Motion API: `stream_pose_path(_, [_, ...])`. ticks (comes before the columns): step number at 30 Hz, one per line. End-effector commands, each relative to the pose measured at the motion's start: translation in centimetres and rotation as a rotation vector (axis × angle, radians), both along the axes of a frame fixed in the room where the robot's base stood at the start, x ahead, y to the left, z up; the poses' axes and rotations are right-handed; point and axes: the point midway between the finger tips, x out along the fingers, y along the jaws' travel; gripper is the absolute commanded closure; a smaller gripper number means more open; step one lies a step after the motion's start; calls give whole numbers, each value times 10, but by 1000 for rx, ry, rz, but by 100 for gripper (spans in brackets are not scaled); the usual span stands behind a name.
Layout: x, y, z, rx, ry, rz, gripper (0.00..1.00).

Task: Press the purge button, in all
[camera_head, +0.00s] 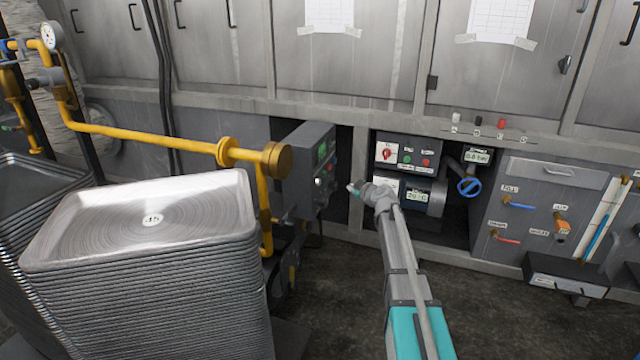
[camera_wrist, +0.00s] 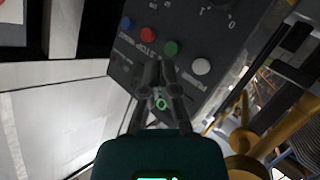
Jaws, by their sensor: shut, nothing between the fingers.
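A dark grey control box (camera_head: 308,172) with a green screen stands left of my gripper (camera_head: 356,188) in the head view. In the wrist view its panel (camera_wrist: 185,28) carries a blue button (camera_wrist: 127,23), a red button (camera_wrist: 148,34), a green button (camera_wrist: 170,47) and a white button (camera_wrist: 201,66). My gripper (camera_wrist: 159,72) is shut and empty. Its fingertips appear just below the green button, left of the white one. I cannot tell whether they touch the panel.
A stack of metal pans (camera_head: 150,225) stands at the left. A second panel (camera_head: 408,155) with a red switch and a blue valve wheel (camera_head: 469,187) lie right of my gripper. Dark floor is open in front.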

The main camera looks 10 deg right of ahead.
Motion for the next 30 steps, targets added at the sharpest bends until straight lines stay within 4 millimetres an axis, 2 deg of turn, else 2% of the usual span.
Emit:
stream_pose_path(8, [8, 14, 0, 1, 0, 2, 100])
stream_pose_path(21, [31, 52, 0, -1, 0, 1, 100])
stream_pose_path(30, [41, 71, 0, -1, 0, 1, 100])
